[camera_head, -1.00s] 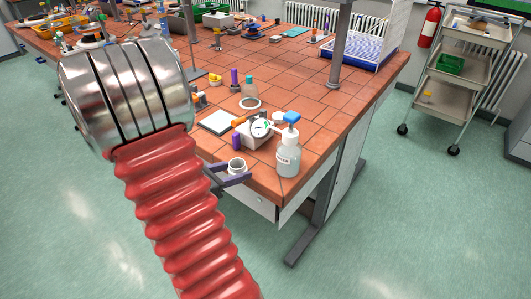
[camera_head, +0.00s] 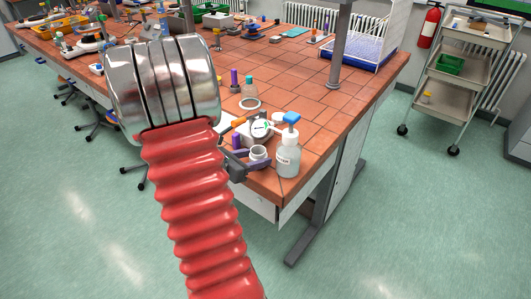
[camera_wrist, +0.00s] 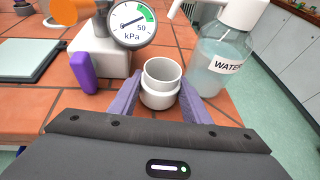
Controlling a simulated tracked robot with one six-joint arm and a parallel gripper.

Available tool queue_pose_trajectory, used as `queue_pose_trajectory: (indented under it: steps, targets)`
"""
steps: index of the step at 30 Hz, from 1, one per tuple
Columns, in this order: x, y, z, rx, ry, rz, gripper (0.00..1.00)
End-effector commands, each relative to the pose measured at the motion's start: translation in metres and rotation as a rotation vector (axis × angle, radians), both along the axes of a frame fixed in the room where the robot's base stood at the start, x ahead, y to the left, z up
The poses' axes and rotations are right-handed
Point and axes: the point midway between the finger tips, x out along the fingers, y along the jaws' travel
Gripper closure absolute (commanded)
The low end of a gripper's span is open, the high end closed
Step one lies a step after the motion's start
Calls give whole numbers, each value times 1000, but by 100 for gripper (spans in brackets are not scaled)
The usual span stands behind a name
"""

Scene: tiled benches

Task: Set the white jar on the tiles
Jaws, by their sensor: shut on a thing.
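The white jar (camera_wrist: 161,97) is a small open-topped pot, upright between the purple fingers of my gripper (camera_wrist: 159,92). My gripper is shut on it from both sides. In the head view, the jar (camera_head: 258,153) and my gripper (camera_head: 259,162) are at the near edge of the tiled bench, just left of the water bottle. The orange-brown tiles (camera_wrist: 45,103) lie behind and beside the jar in the wrist view. I cannot tell whether the jar's base touches the tiles; the base is partly hidden.
The water bottle (camera_wrist: 223,62) stands close to the right of the jar. A pressure gauge (camera_wrist: 131,23) on a white block (camera_wrist: 103,58) stands behind, with a purple block (camera_wrist: 82,72) at left. A pale pad (camera_wrist: 25,60) lies farther left. Bare tiles (camera_head: 318,133) lie right of the bottle.

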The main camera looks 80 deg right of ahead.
Motion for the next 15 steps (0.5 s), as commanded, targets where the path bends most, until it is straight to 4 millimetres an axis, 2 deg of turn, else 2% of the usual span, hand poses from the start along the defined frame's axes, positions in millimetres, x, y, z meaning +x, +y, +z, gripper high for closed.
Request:
queue_pose_trajectory:
  steps: [11,15]
  targets:
    - [-22,-35,0,-1,0,-2,79]
    - [-20,-34,-6,0,1,0,79]
